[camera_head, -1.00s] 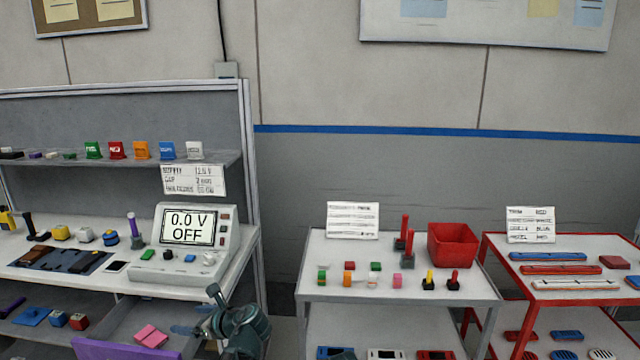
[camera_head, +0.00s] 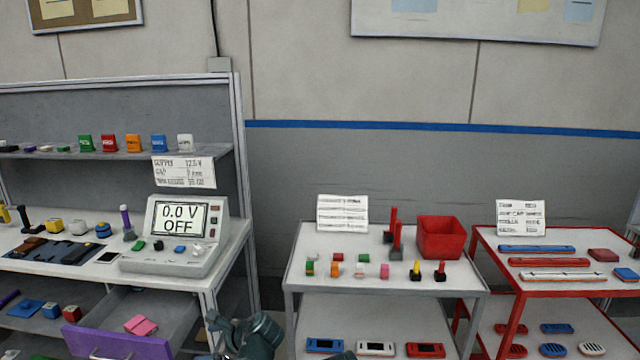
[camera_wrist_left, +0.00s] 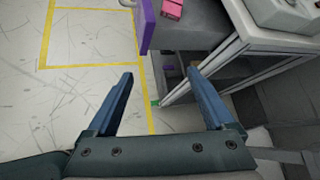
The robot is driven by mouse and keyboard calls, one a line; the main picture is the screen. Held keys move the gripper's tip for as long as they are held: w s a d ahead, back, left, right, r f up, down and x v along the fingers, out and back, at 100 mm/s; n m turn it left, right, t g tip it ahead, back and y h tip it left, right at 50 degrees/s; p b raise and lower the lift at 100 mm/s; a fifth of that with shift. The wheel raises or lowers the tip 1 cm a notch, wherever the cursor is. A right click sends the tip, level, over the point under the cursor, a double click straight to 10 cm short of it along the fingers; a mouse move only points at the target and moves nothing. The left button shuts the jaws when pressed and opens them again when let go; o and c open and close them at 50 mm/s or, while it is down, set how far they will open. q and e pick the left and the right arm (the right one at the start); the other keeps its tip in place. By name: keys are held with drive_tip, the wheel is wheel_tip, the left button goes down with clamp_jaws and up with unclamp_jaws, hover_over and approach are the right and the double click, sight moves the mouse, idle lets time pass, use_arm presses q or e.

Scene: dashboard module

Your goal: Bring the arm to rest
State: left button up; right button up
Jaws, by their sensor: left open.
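My left arm shows at the bottom of the head view, with part of the gripper (camera_head: 212,326) just right of the open purple-fronted drawer (camera_head: 118,343). In the left wrist view my left gripper (camera_wrist_left: 160,82) is open, with two blue fingers wide apart and nothing between them. Beyond the fingers are the bare floor and the workbench leg. The drawer front (camera_wrist_left: 147,25) stands above and between the fingers in that view, apart from them. My right gripper cannot be made out in these frames.
Pink blocks (camera_head: 141,325) lie in the open drawer. The workbench (camera_head: 225,262) carries a power supply (camera_head: 178,235) reading 0.0 V OFF. A white cart (camera_head: 455,284) with a red bin (camera_head: 441,237) and a red cart (camera_head: 480,240) stand to the right. Yellow lines mark the clear floor (camera_wrist_left: 95,40).

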use_arm(q)
drive_tip(key=s+d+f+n+g+h+b, duration=0.5)
drive_tip(key=s+d+f+n+h+b, duration=0.3)
drive_tip(key=s+d+f+n, duration=0.9)
drive_tip(key=d+r+m+p, duration=0.1)
drive_tip(key=d+r+p, duration=0.1)
drive_tip(key=r+p, duration=0.6)
drive_tip(key=s+d+r+m+p, duration=0.1)
drive_tip(key=d+r+p, duration=0.1)
drive_tip(key=r+p, duration=0.6)
drive_tip(key=shift+d+r+p, duration=0.15)
drive_tip(key=shift+d+p, duration=0.05)
drive_tip(key=shift+p, duration=0.15)
